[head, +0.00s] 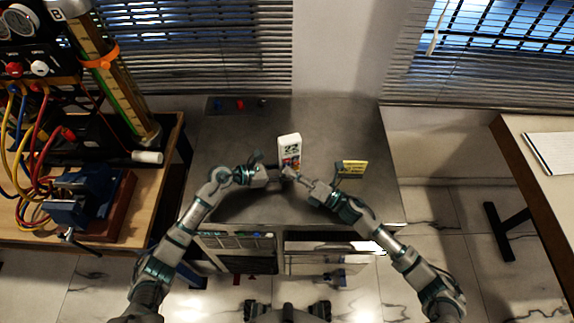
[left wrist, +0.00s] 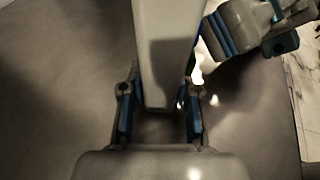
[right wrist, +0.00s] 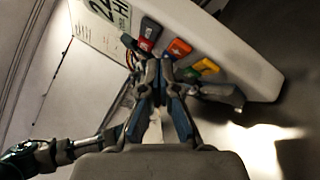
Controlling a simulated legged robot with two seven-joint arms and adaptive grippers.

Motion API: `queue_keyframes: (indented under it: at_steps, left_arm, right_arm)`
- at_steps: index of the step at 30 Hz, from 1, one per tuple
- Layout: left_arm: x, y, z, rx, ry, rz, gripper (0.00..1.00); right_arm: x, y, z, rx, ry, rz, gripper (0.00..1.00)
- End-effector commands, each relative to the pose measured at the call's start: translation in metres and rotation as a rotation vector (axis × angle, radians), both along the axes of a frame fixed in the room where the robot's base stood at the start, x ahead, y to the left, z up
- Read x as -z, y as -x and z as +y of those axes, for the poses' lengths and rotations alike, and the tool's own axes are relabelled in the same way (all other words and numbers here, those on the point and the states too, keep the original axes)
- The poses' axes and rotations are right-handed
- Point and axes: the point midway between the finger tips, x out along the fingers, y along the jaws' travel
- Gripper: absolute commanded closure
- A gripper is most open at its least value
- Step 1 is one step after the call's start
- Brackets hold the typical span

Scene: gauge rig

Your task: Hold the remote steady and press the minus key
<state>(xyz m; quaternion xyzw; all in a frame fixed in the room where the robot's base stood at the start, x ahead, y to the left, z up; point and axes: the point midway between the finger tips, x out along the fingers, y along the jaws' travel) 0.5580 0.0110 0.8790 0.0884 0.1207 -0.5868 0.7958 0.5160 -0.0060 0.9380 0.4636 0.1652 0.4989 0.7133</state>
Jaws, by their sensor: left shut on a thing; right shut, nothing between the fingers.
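The white remote (head: 289,141) stands roughly upright above the grey bench, its display and coloured keys facing me. My left gripper (left wrist: 160,115) is shut on the remote's lower part, with one finger on each side of its body (left wrist: 165,40). My right gripper (right wrist: 160,65) is shut and empty, its fingertips right in front of the key area. In the right wrist view a red key (right wrist: 150,28), an orange key (right wrist: 180,48) and a yellow-green key (right wrist: 206,67) show. The fingers hide part of the other key row. I cannot read the minus mark or tell whether the tips touch a key.
The grey bench top (head: 235,135) is mostly clear. A small yellow sign (head: 353,168) stands right of my right gripper. Small red (head: 240,104) and blue (head: 217,104) items lie at the back. A wooden table with cables and a blue vise (head: 85,195) is at left.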

Motion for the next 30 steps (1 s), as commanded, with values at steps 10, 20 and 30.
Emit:
queue_keyframes:
  at_steps: [10, 20, 30]
  left_arm:
    - [0.000, 0.000, 0.000, 0.000, -0.001, 0.000, 0.89]
    - [0.000, 0.000, 0.000, 0.001, -0.001, 0.001, 0.89]
    - [0.000, 0.000, 0.000, 0.000, -0.001, 0.000, 0.89]
  right_arm:
    - [0.000, 0.006, -0.002, 0.000, 0.000, 0.000, 1.00]
    - [-0.001, 0.016, -0.005, 0.000, 0.000, 0.000, 1.00]
    - [0.000, 0.026, -0.009, 0.000, 0.000, 0.001, 1.00]
